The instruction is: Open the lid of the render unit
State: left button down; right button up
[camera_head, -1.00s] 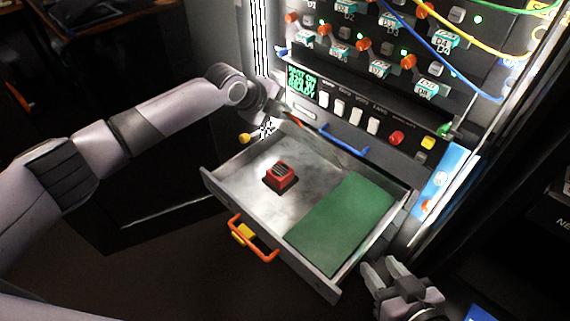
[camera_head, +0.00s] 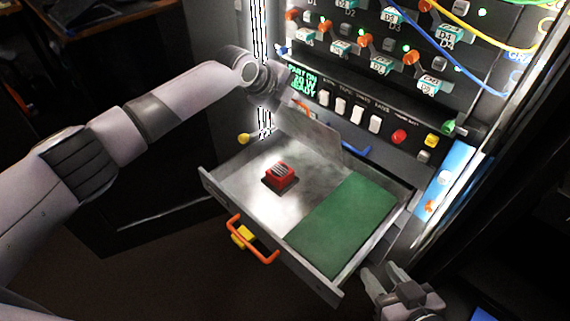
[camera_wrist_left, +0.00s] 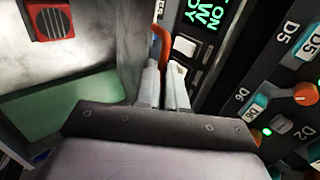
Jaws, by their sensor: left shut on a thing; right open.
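My left gripper (camera_head: 285,92) is at the back left of the open drawer (camera_head: 320,288), under the green-lit display. In the left wrist view its fingers (camera_wrist_left: 163,85) are shut on an orange-red handle (camera_wrist_left: 162,45). A grey, smoky flap, seemingly the lid (camera_head: 318,133), stands tilted up at the back of the drawer, below the gripper. It partly covers the blue handle (camera_head: 356,150) behind it. Where it is hinged is not clear. My right gripper (camera_head: 385,281) is open and empty, beside the drawer's front right corner.
A red block with a dark grille (camera_head: 280,176) and a green mat (camera_head: 345,228) lie in the drawer. An orange handle (camera_head: 255,243) is on its front. The rack above has switches (camera_head: 359,114), orange knobs (camera_head: 411,58) and hanging blue and yellow cables.

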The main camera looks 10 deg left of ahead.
pick_arm(q)
jog(key=shift+w+d+r+b, duration=0.2)
jog(key=shift+w+d+b, duration=0.4)
jog(key=shift+b, duration=0.25)
jog(key=shift+w+d+r+b, duration=0.2)
jog(key=shift+w+d+b, duration=0.15)
jog(key=shift+w+b, duration=0.4)
jog(key=shift+s, duration=0.1)
pick_arm(e)
notch_tip(320, 180, down, 3)
jog(key=shift+f, duration=0.2)
jog(key=shift+r, duration=0.1)
